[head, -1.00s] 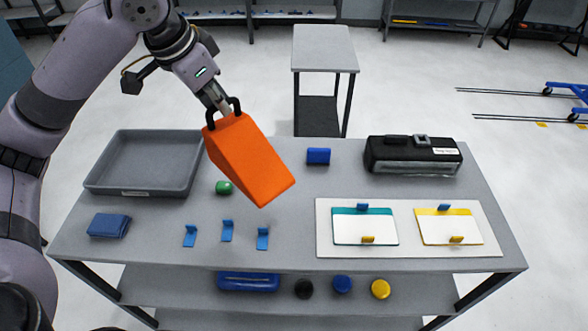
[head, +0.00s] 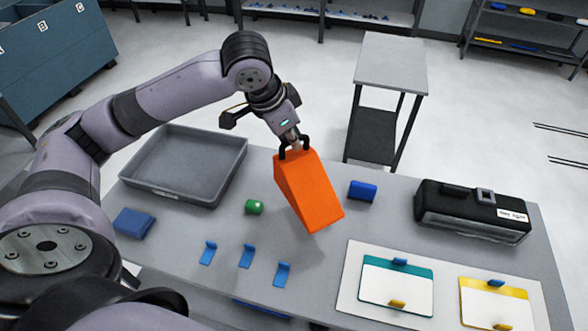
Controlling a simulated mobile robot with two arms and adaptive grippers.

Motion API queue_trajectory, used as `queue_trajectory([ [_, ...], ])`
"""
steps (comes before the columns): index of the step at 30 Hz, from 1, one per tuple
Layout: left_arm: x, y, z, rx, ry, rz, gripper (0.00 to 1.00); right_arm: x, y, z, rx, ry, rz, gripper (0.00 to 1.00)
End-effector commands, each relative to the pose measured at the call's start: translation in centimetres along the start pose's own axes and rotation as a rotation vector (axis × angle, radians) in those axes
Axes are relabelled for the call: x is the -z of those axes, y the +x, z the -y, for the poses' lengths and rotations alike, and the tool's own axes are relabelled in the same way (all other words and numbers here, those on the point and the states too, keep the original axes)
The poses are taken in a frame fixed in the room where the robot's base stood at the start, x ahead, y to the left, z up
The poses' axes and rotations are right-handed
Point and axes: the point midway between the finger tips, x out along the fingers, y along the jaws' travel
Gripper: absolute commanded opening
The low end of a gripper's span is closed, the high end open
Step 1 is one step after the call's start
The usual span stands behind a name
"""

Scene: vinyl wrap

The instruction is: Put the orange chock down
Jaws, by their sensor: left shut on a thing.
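The chock's lower end points down and to the right. I cannot tell how far its lower end is from the tabletop. My right gripper does not show.
An empty grey tray (head: 240,165) is left of the chock. A green piece (head: 254,207), a blue block (head: 362,191) and several blue clips (head: 246,256) lie around it. A black case (head: 472,211) and a white board (head: 350,285) are at right.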

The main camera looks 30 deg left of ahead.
Motion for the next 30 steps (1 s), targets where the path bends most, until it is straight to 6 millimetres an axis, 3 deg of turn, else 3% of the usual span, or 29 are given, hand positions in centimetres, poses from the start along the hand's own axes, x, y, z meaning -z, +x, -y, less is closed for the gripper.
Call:
queue_trajectory([
  [6,-1.6,3.7,-0.5,0.0,-0.001,-0.002,0.0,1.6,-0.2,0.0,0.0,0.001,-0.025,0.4],
  [13,-2.2,5.4,-0.7,0.0,-0.002,-0.001,0.0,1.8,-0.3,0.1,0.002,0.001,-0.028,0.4],
  [18,-3.1,7.6,-1.0,0.001,-0.002,-0.001,0.0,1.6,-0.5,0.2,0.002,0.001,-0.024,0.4],
  [28,-3.6,8.6,-1.3,-0.001,0.0,-0.003,0.0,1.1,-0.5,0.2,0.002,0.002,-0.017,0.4],
  [29,-3.7,8.8,-1.3,-0.002,0.0,0.002,0.13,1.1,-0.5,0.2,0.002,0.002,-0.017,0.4],
  [30,-3.7,8.8,-1.3,-0.002,0.0,0.002,0.15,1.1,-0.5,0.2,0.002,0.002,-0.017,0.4],
])
